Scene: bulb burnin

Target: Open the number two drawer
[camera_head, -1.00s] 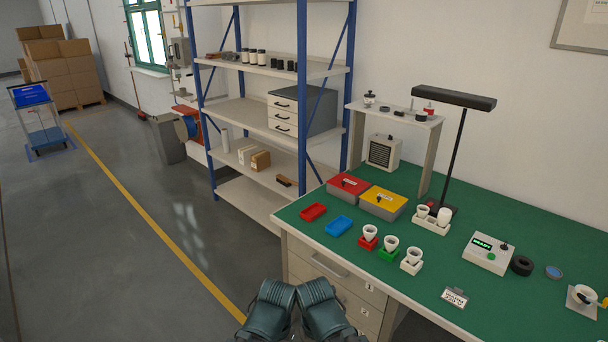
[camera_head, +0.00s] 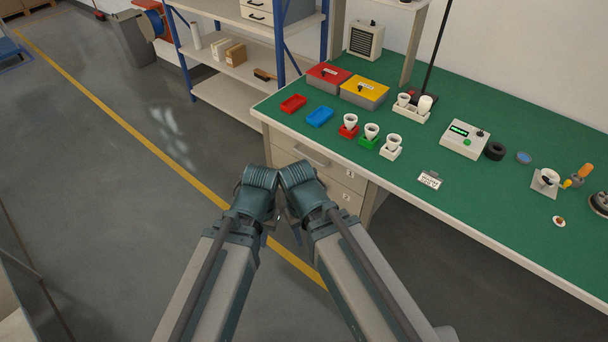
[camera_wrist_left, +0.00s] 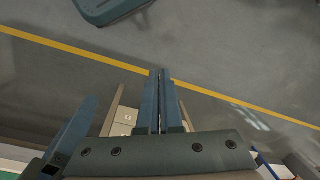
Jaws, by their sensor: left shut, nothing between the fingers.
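The drawer unit under the green-topped bench shows a top drawer (camera_head: 312,165) with a pale bar handle (camera_head: 312,155) and a second drawer (camera_head: 347,197) below it. Each front carries a small white number label, too small to read surely. Both look closed. Part of the unit is hidden behind my arms. My left gripper (camera_head: 270,222) is in front of the unit, apart from it; in the left wrist view its fingers (camera_wrist_left: 160,78) are together and empty. The drawer fronts (camera_wrist_left: 122,122) show beyond them there. My right gripper's fingers are mostly hidden behind its wrist.
The bench top (camera_head: 460,205) holds red and yellow boxes, small trays, cups in coloured holders, a tester (camera_head: 465,139) and a lamp. A blue-post shelf (camera_head: 225,75) stands behind the bench's left end.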

